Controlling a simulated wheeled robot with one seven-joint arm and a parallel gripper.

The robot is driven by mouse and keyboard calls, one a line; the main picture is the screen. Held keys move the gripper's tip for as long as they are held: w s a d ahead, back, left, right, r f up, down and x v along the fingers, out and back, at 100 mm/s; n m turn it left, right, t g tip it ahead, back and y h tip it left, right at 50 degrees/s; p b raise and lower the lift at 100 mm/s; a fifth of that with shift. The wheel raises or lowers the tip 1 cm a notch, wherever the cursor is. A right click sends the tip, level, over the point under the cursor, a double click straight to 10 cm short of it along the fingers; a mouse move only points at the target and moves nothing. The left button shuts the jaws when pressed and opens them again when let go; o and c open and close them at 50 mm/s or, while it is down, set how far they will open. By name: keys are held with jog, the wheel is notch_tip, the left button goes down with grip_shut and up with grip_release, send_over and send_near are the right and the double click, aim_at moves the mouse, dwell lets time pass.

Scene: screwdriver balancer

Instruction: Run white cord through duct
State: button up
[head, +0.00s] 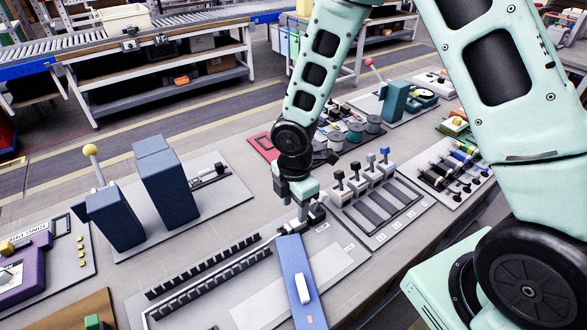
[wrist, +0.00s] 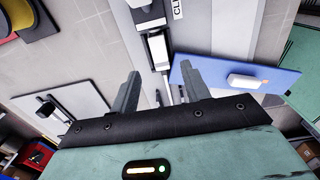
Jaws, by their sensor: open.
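The duct (head: 205,278) has two rows of black slotted teeth and lies on a light grey board at the front centre of the table. A blue plate with a white handle (head: 296,262) lies at the right of the duct; the blue plate also shows in the wrist view (wrist: 212,82). My gripper (head: 303,216) is above the board's far right end, just beyond the blue plate. In the wrist view its fingers (wrist: 159,90) are apart with nothing clearly held. A white and black block (wrist: 158,50) shows past them.
Dark blue boxes with a yellow-knobbed lever (head: 170,180) stand left of the duct. A board of upright knobbed levers (head: 378,208) lies to the right. A purple device (head: 28,265) sits at far left. Bare table shows between the boards.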

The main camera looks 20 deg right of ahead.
aim_at(293, 222)
notch_tip(293, 222, up, 12)
jog(key=shift+w+p, duration=0.25)
jog(key=shift+p, duration=0.2)
jog(key=s+a+r+m, duration=0.3)
jog(key=s+m, duration=0.3)
jog(key=s, duration=0.4)
jog(key=s+a+r+m, duration=0.3)
jog(key=s+m, duration=0.3)
jog(key=s, duration=0.4)
jog(key=shift+s+r+m+y, duration=0.15)
jog(key=shift+r+m+y, duration=0.15)
jog(key=shift+r, duration=0.55)
